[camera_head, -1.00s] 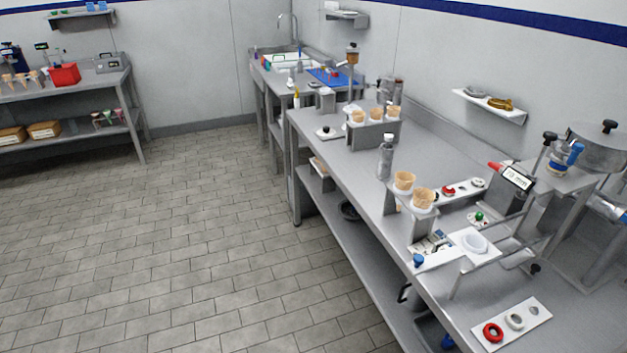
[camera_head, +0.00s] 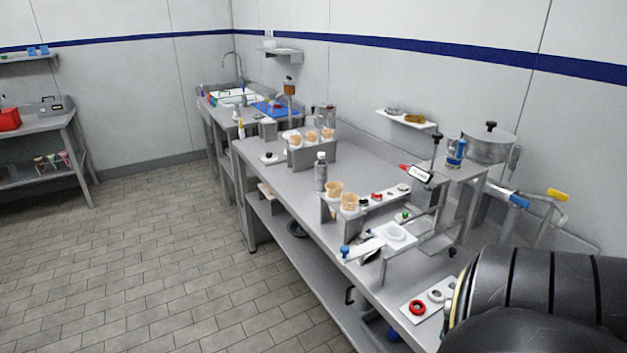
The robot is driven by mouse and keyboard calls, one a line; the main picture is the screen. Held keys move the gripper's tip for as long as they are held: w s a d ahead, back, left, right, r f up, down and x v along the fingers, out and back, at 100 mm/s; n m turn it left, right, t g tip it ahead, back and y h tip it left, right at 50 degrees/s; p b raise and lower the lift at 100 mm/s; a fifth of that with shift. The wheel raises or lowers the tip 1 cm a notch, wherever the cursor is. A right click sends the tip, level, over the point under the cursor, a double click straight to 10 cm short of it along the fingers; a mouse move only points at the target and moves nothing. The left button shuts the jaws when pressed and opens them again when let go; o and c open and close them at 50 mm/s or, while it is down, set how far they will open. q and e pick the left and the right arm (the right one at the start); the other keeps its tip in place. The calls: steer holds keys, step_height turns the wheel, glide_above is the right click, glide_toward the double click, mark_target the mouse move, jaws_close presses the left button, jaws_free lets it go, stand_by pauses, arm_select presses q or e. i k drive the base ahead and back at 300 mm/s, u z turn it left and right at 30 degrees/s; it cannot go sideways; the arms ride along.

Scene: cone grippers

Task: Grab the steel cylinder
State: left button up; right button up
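A wider steel vessel (camera_head: 488,145) with a dark knob stands on a raised stand at the right. Neither of my grippers is in view. A black part of my arm fills the lower right corner and hides that end of the bench.
Cones stand in a front holder (camera_head: 327,208) and a rear holder (camera_head: 301,157). A white plate (camera_head: 393,233) and metal bars stand at the front right. A strip with a red ring (camera_head: 417,307) lies near the edge. Tiled floor (camera_head: 170,270) left of the bench is clear.

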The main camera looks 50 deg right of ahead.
mark_target(320, 171)
steer(key=z, duration=0.2)
steer(key=i, duration=1.95)
steer(key=z, duration=0.85)
steer(key=i, duration=1.65)
steer(key=z, duration=2)
steer(key=i, duration=0.8)
steer(key=z, duration=0.8)
